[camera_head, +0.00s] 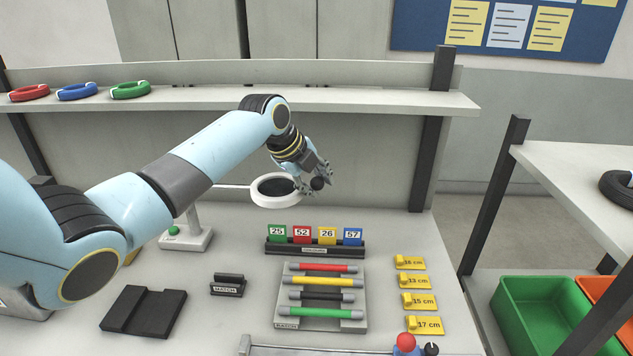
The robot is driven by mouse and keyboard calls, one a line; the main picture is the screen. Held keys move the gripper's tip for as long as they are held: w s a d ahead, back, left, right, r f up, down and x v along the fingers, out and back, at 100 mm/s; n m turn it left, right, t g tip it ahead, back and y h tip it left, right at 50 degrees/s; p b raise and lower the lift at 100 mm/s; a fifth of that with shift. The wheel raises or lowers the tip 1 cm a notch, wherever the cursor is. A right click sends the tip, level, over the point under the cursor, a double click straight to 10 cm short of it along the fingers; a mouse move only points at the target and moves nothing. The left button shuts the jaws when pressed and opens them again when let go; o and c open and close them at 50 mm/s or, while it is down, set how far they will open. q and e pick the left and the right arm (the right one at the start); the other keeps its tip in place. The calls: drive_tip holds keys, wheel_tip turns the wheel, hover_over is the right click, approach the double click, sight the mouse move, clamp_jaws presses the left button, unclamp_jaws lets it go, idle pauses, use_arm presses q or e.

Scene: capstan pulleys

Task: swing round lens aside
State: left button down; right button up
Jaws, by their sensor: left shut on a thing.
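The round lens (275,190) has a thick white ring and a dark centre. A thin white arm joins it to a white stand (187,237) with a green button on the bench at left. The lens hangs above the bench, behind the number cards. My left gripper (316,182) is at the right side of the lens ring, shut on the lens at a dark round knob. The fingers partly hide the grip. My right gripper is not in view.
A rack of coloured bars (320,296) and numbered cards (327,235) stand below the lens. Yellow length tags (412,281) lie at right. Black blocks (143,311) lie at front left. A shelf (220,98) with coloured rings (130,90) runs behind. A green bin (545,310) stands off the bench at right.

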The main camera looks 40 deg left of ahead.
use_arm(q)
drive_tip(key=shift+w+a+r, duration=0.1)
drive_tip(key=shift+w+r, duration=0.05)
drive_tip(key=shift+r, duration=0.1)
drive_tip(key=c, duration=1.2)
unclamp_jaws()
drive_tip(key=shift+o, duration=1.3)
drive_tip(key=shift+f, duration=0.15)
